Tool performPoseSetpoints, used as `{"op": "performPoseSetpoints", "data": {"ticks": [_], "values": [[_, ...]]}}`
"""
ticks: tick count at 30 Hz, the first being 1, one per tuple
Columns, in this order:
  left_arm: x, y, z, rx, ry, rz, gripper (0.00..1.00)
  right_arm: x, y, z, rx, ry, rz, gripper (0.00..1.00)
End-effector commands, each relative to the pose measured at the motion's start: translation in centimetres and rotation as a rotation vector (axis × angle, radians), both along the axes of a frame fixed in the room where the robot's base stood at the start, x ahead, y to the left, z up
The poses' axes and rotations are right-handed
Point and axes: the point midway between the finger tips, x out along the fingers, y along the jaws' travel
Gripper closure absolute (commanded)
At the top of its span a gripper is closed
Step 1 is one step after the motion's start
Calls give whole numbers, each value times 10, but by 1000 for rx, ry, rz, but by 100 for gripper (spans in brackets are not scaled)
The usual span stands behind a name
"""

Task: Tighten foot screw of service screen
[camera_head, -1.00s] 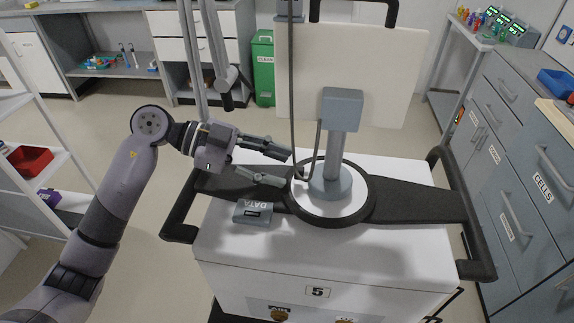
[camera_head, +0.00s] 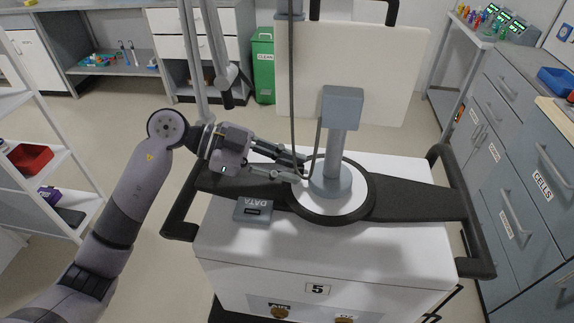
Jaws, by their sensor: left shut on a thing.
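The ventilator unit (camera_head: 320,262), labelled 5, has a white top with a round disc (camera_head: 342,212) in a black ring. A grey post (camera_head: 335,155) stands upright on a round foot (camera_head: 332,185) there, with a grey box (camera_head: 342,108) on it and a large cream panel (camera_head: 385,65) behind. My left gripper (camera_head: 302,168) reaches in from the left, low at the left side of the foot. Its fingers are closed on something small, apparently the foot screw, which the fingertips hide. My right gripper is out of view.
Dark cables (camera_head: 292,100) hang down close to my left fingertips. A grey DATA box (camera_head: 253,209) lies on the top, left of the disc. Black handles (camera_head: 180,205) flank the unit. Grey drawers (camera_head: 515,165) stand at the right; a green bin (camera_head: 263,65) stands behind.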

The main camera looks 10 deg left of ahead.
Motion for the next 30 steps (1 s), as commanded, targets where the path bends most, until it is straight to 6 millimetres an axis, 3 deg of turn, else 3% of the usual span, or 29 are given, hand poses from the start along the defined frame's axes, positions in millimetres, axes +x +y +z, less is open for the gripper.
{"op": "performPoseSetpoints", "data": {"ticks": [5, 11, 24, 30], "values": [[0, 0, 0, 0, 0, 0, 99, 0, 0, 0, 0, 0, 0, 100], [0, 0, 0, 1, -11, 0, 100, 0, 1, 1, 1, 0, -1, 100], [-4, 0, -3, -5, -454, -1, 100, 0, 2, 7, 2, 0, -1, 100], [-4, 0, -2, -7, -500, 0, 100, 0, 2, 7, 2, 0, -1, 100]]}}
